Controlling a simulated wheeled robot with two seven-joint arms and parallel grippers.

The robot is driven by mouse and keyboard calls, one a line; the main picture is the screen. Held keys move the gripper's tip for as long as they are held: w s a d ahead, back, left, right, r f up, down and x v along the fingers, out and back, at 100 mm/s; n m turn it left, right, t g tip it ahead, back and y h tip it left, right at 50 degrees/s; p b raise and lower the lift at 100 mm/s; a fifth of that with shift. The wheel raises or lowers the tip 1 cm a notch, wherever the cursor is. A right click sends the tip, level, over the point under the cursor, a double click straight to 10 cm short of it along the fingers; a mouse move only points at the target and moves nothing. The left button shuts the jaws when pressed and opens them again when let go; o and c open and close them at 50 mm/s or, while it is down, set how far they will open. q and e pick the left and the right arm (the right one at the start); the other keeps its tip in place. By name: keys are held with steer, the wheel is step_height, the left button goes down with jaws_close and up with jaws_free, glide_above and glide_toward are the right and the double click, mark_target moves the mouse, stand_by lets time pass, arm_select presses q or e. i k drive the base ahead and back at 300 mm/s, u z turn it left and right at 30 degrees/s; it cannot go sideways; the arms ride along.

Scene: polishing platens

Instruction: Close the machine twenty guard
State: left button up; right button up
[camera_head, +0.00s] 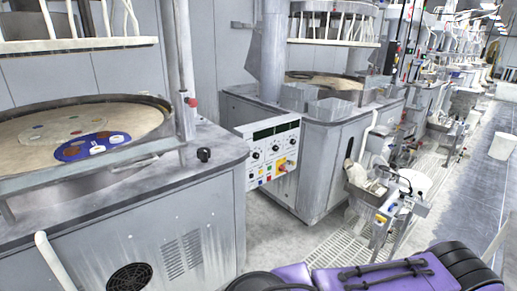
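No number is readable on any machine, so I cannot tell which one is machine twenty. The near left polishing machine (70,225) has a round beige platen (30,135) with coloured discs on it. A grey metal rail (95,178) runs across the front of this platen, joined to an upright post near a red knob. I cannot tell whether this rail is the guard, or whether it is open or shut. A second machine (322,150) with its own platen (325,81) stands behind to the right. Neither of my grippers is in view.
A control panel (272,152) with buttons and knobs sits between the two machines. White slatted racks hang above both platens. Stands with small devices (395,212) are at the right. A grey aisle (465,190) runs back past more machines, with a white bin (499,146) beside it.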

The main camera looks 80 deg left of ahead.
mark_target(8, 183)
steer(key=u, duration=4.75)
steer(key=k, duration=1.3)
steer(key=z, duration=0.8)
steer(key=i, duration=1.1)
steer(key=u, duration=0.5)
